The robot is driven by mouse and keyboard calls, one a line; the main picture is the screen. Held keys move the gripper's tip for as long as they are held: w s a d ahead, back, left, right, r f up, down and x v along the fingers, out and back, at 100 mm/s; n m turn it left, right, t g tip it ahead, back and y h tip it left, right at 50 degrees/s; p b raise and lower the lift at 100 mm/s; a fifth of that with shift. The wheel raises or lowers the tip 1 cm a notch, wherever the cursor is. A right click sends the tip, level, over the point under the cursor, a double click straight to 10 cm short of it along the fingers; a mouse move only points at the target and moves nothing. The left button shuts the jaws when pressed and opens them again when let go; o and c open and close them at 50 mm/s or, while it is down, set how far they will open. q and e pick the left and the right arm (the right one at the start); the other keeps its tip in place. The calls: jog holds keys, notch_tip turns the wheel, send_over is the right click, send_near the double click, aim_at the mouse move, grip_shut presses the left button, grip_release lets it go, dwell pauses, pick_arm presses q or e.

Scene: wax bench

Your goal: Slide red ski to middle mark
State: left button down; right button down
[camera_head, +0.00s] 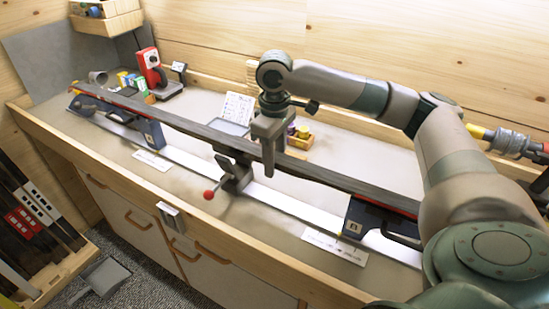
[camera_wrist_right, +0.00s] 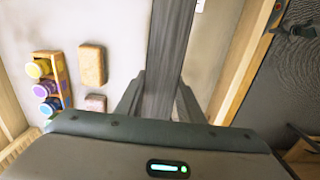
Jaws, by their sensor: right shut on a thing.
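The long ski (camera_head: 200,130) lies base up along the bench, its dark base showing and red at its ends. It rests across a left support (camera_head: 145,128), a middle clamp (camera_head: 238,170) with a red knob, and a right support (camera_head: 370,222). My right gripper (camera_head: 268,160) comes down from above and is shut on the ski just right of the middle clamp. In the right wrist view the fingers (camera_wrist_right: 160,100) sit on both sides of the dark ski (camera_wrist_right: 168,60). I cannot tell which mark is the middle one. My left gripper is not in view.
A white rail (camera_head: 185,158) runs under the ski, with label cards (camera_head: 152,160) and (camera_head: 335,246) at the bench front. Behind stand a red iron (camera_head: 150,68), wax blocks (camera_head: 132,82), a paper sheet (camera_head: 238,107) and a jar rack (camera_wrist_right: 48,85). A ski rack (camera_head: 30,225) stands lower left.

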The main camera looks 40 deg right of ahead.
jog(key=shift+f, duration=0.45)
jog(key=c, duration=1.1)
grip_release()
jog(key=shift+s, duration=0.1)
notch_tip(320, 180, up, 17)
jog(key=shift+r, duration=0.2)
jog(key=shift+r, duration=0.1)
